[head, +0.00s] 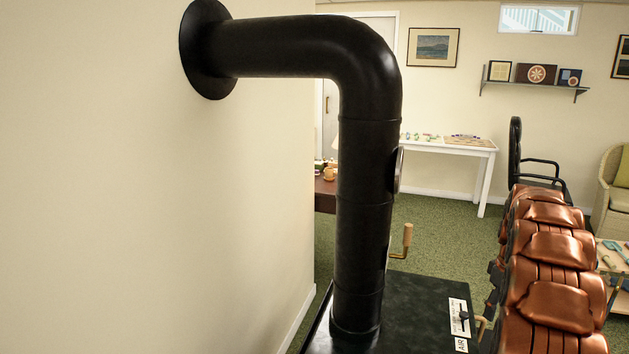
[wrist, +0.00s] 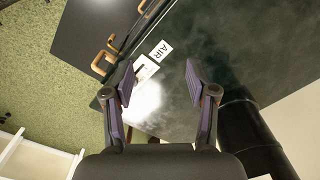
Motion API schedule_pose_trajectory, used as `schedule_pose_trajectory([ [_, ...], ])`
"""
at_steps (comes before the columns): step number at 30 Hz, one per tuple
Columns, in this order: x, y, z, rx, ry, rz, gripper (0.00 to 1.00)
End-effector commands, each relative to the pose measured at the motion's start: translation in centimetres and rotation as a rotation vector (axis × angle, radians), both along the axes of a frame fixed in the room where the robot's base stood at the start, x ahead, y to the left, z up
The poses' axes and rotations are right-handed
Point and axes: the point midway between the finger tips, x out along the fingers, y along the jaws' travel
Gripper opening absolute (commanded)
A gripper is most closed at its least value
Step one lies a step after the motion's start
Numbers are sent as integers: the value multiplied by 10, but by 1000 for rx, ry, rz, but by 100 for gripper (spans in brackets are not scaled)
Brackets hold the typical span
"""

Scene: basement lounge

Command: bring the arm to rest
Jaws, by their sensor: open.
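My gripper (wrist: 160,90) shows in the wrist view, its two dark fingers with purple pads spread apart. Nothing is between the fingers. Beyond them lies the dark, mottled top of a stove (wrist: 235,50), with a bright glare patch near the left finger. I cannot tell how far the gripper is from the stove. In the head view, the stove top (head: 415,297) is at the bottom centre. The gripper cannot be made out in the head view.
A black stovepipe (head: 362,200) rises from the stove and bends into the left wall; it also shows beside the right finger (wrist: 245,130). Wooden handles (wrist: 104,55) stick out from the stove.

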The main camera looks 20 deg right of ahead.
Motion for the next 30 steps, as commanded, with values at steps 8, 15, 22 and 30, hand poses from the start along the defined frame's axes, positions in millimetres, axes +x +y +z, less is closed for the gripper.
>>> schedule_pose_trajectory([
  [8, 6, 69, 31, 3, 17, -14, 57],
  [15, -7, 147, 63, 8, 32, -44, 57],
  [22, -35, 218, 87, 15, 50, -71, 57],
  [30, -82, 293, 105, 16, 76, -100, 57],
])
